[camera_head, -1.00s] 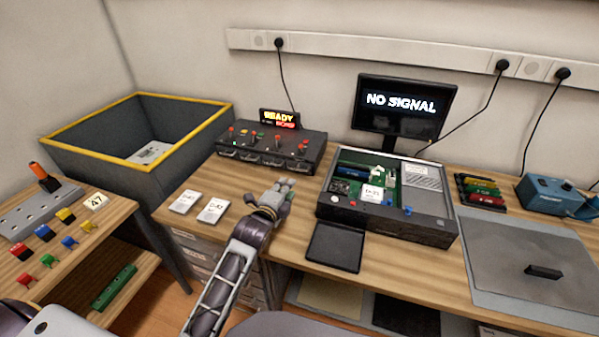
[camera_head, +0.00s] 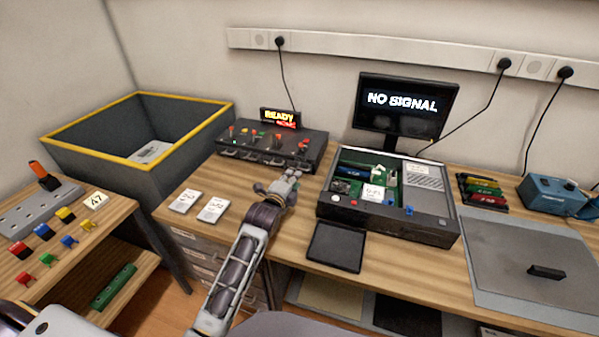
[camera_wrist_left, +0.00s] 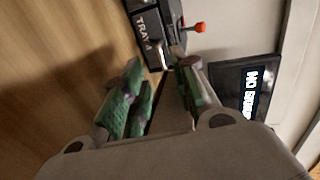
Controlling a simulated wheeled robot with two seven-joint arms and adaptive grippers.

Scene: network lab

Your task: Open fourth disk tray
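The dark disk tray unit (camera_head: 270,143) stands on the wooden bench against the wall, with several trays and grey handles along its front and red and green levers on top. The fourth tray (camera_head: 303,163) is the rightmost and looks closed. In the left wrist view its black front (camera_wrist_left: 146,28) reads "TRAY 4", and a metal handle shows near the fingertips. My left gripper (camera_head: 290,176) is just in front of the fourth tray. In the wrist view its green-padded fingers (camera_wrist_left: 160,82) are apart with nothing between them; whether they touch the handle I cannot tell. My right gripper is not in view.
A small READY sign (camera_head: 280,118) stands behind the unit. An open computer case (camera_head: 430,228) and a black pad (camera_head: 335,247) are to the right. A yellow-rimmed bin (camera_head: 190,140) stands left of the bench.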

